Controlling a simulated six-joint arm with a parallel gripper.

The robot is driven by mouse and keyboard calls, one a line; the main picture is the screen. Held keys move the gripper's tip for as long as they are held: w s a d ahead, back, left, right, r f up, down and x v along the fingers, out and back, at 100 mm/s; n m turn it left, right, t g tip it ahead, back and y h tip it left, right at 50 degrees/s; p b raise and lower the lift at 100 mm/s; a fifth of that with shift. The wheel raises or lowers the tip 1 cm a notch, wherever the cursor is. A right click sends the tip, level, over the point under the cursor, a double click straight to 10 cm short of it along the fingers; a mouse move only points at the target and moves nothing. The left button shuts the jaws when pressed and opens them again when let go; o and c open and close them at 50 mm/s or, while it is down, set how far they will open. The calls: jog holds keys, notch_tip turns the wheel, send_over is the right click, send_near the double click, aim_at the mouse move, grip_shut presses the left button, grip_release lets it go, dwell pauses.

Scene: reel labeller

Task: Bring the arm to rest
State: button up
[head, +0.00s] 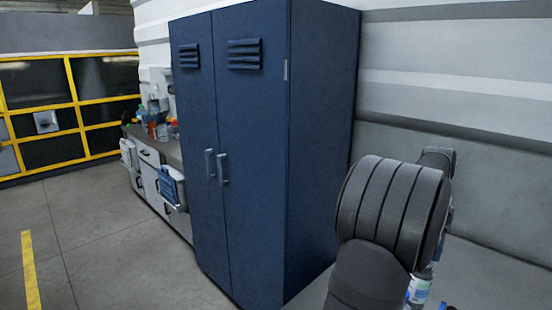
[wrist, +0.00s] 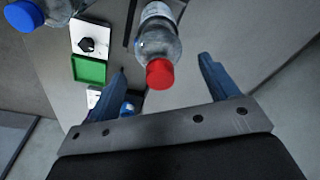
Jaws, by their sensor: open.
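My gripper (wrist: 163,75) shows in the wrist view, with its two blue fingers spread wide apart. A clear bottle with a red cap (wrist: 159,42) appears beyond and between the fingers; I cannot tell how far it is from them. Nothing is clamped between the fingers. In the head view my arm is folded at the lower right, and my gripper is hidden there.
A tall blue cabinet (head: 252,150) stands close to my arm. A counter (head: 155,150) with several small items runs behind it. The wrist view shows a blue-capped container (wrist: 24,14), a green square (wrist: 89,69) and a white panel with a black knob (wrist: 89,38).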

jog(key=r, duration=0.4)
jog(key=a+r, duration=0.1)
jog(key=r, duration=0.2)
jog(key=shift+w, duration=0.1)
jog(key=f, duration=0.3)
jog(key=d+f, duration=0.1)
jog(key=f, duration=0.7)
jog(key=shift+s+d+f, duration=0.15)
jog(key=shift+s+d, duration=0.05)
jog(key=shift+d, duration=0.1)
notch_tip(320, 180, up, 4)
jog(key=shift+f, duration=0.2)
jog(key=s+d+r, duration=0.4)
jog(key=s+r, duration=0.3)
jog(key=s, duration=0.4)
jog(key=w+a+f, duration=0.2)
jog(key=a, duration=0.5)
jog(key=w+a+f, duration=0.2)
jog(key=a, duration=0.6)
jog(key=w+a+f, duration=0.2)
jog(key=w+a, duration=0.1)
jog(key=a, duration=0.4)
notch_tip(320, 180, down, 8)
jog(key=a, duration=0.1)
jog(key=shift+s+r, duration=0.2)
jog(key=shift+s, duration=0.15)
